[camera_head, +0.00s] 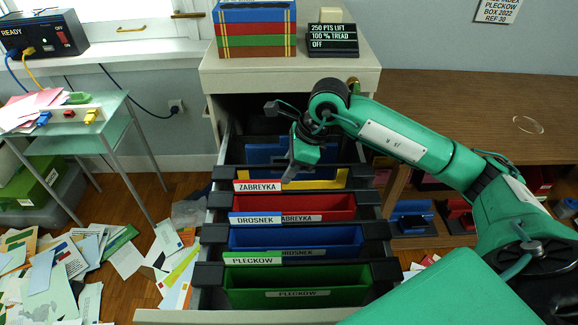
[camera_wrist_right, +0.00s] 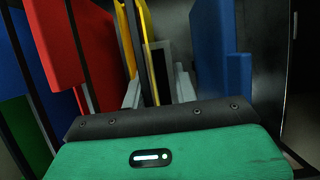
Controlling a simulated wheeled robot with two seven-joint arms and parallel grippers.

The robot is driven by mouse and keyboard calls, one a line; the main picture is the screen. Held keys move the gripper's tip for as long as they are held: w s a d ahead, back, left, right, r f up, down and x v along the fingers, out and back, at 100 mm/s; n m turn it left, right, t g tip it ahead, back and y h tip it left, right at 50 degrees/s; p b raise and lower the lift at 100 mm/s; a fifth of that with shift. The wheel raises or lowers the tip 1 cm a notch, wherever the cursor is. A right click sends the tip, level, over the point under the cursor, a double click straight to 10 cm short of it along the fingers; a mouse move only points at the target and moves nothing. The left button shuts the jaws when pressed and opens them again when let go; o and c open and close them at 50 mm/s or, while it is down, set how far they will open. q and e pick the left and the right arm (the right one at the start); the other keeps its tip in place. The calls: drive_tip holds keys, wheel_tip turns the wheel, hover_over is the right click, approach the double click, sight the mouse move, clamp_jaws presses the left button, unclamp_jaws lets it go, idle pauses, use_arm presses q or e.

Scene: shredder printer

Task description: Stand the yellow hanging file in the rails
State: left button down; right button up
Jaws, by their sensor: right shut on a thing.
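The yellow hanging file (camera_head: 328,182) is upright in the open drawer, between a red file (camera_head: 335,206) in front and a blue file (camera_head: 262,153) behind. My right gripper (camera_head: 293,172) reaches down onto it from above and is shut on it. In the right wrist view the yellow file (camera_wrist_right: 148,45) stands between the fingers. The dark rails (camera_head: 214,237) run along the drawer sides; the right rail (camera_head: 376,229) shows too. I cannot tell whether the yellow file's ends rest on the rails. My left gripper is not in view.
A blue file (camera_head: 335,237) and a green file (camera_head: 345,278) hang nearer the drawer front (camera_head: 240,316). Papers (camera_head: 60,275) litter the floor at left. A glass side table (camera_head: 95,135) stands left; a wooden counter (camera_head: 470,100) lies right. Boxes and a sign (camera_head: 333,40) stand on the cabinet.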

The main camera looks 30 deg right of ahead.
drive_tip(key=o, duration=1)
drive_tip(key=shift+o, duration=0.2)
drive_tip(key=v, duration=1.3)
drive_tip(key=shift+d+r, duration=0.2)
drive_tip(key=shift+r, duration=0.15)
drive_tip(key=shift+s, duration=0.15)
